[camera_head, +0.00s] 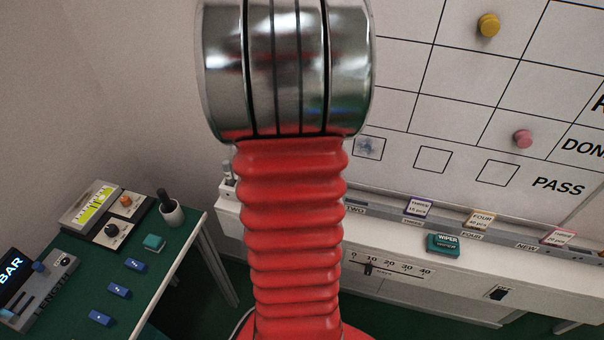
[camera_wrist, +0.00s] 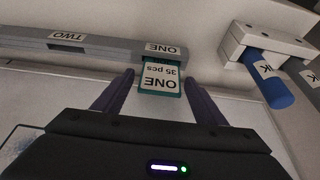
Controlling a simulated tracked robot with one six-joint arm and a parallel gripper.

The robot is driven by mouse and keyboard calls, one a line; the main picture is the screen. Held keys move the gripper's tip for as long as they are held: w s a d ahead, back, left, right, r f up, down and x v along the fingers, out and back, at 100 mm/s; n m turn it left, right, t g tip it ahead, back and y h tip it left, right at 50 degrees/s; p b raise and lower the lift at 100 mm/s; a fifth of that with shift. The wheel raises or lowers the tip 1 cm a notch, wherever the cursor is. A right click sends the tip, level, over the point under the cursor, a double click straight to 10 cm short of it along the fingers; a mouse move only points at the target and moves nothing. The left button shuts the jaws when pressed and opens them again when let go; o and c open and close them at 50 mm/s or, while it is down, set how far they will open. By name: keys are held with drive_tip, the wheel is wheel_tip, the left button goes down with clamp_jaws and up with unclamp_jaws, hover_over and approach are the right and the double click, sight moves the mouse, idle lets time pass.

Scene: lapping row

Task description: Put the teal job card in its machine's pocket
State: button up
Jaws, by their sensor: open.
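The teal-edged job card (camera_wrist: 160,79) shows upside down in the wrist view, its white face reading "ONE" and "35 pcs". It stands in the grey pocket rail (camera_wrist: 100,44) at the label ONE, its lower part hidden behind the rail and its printed top sticking out. My gripper (camera_wrist: 158,74) is open, one finger on each side of the card, with a visible gap on both sides. In the head view my arm hides the card and gripper.
The same rail bears a purple card (camera_head: 418,208), a tan card (camera_head: 480,218) and a red card (camera_head: 559,238). A teal WIPER box (camera_head: 443,243) sits on the ledge. A green table (camera_head: 75,305) stands at left.

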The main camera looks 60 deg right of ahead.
drive_tip(key=shift+r, duration=0.15)
drive_tip(key=v, duration=1.2)
drive_tip(key=shift+s, duration=0.1)
idle(0.8)
drive_tip(key=w+a+r+n+t+y, duration=0.1)
drive_tip(key=w+a+r+n+t, duration=0.25)
drive_tip(key=a, duration=0.55)
drive_tip(key=w+a+r+n+g, duration=0.15)
drive_tip(key=w+a+n, duration=0.25)
drive_tip(key=w+a, duration=0.4)
drive_tip(key=s+a+r+n+t+y, duration=0.1)
drive_tip(key=a+n, duration=0.3)
drive_tip(key=a, duration=0.6)
drive_tip(key=s+a+r+n+t+y, duration=0.2)
drive_tip(key=a+n, duration=0.2)
drive_tip(key=a, duration=0.6)
drive_tip(key=shift+a+r+n, duration=0.2)
drive_tip(key=shift+a+n, duration=0.15)
drive_tip(key=shift+a, duration=0.05)
